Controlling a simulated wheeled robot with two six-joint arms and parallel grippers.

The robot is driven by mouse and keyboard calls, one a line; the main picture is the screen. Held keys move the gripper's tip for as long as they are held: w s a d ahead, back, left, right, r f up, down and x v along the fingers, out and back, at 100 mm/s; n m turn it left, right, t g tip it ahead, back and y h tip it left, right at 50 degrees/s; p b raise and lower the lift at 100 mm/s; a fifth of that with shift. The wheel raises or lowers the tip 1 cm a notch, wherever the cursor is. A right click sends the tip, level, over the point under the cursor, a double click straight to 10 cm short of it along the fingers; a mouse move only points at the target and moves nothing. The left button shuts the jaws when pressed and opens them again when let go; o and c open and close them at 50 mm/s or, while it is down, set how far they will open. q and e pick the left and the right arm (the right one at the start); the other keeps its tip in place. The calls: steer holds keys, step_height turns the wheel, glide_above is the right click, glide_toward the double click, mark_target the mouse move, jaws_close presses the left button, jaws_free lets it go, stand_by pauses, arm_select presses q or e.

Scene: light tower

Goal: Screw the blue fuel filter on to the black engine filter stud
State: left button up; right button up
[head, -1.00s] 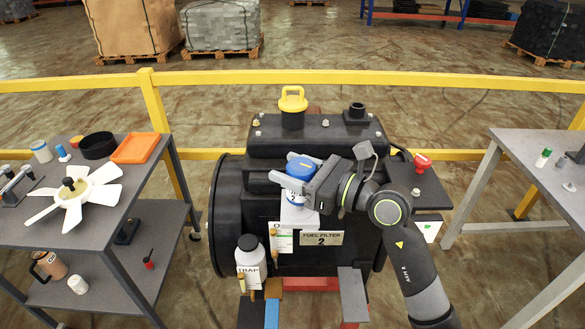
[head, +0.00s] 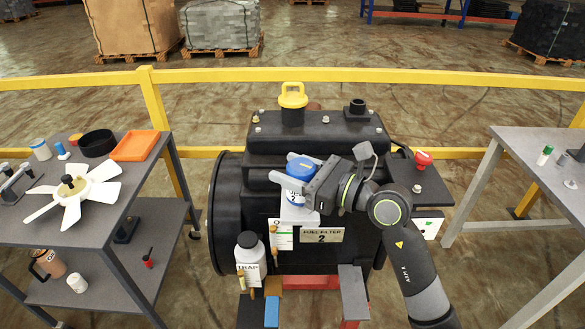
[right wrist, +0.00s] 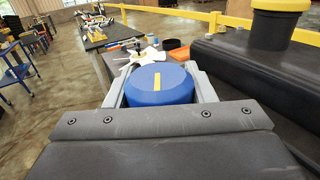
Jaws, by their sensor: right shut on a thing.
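The blue fuel filter (head: 299,167) has a blue top with a yellow mark and a white labelled body. It stands upright at the front of the black engine (head: 262,178), above the "FUEL FILTER 2" plate (head: 322,235). My right gripper (head: 291,176) is shut on the filter, with one finger on either side. In the right wrist view the blue top (right wrist: 160,84) sits between the two fingers. The stud is hidden, so I cannot tell how the filter meets it. My left gripper is not in view.
A white "TRAP" bottle (head: 250,260) stands at the engine's front left. A cart (head: 90,225) with a white fan (head: 72,201) is at left, and a grey table (head: 550,200) at right. A yellow rail (head: 430,78) runs behind the engine.

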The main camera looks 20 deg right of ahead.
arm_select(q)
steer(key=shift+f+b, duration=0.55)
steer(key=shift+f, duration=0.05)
arm_select(e)
steer(key=shift+f, duration=0.65)
steer(key=o, duration=1.2)
steer(key=shift+o, duration=0.2)
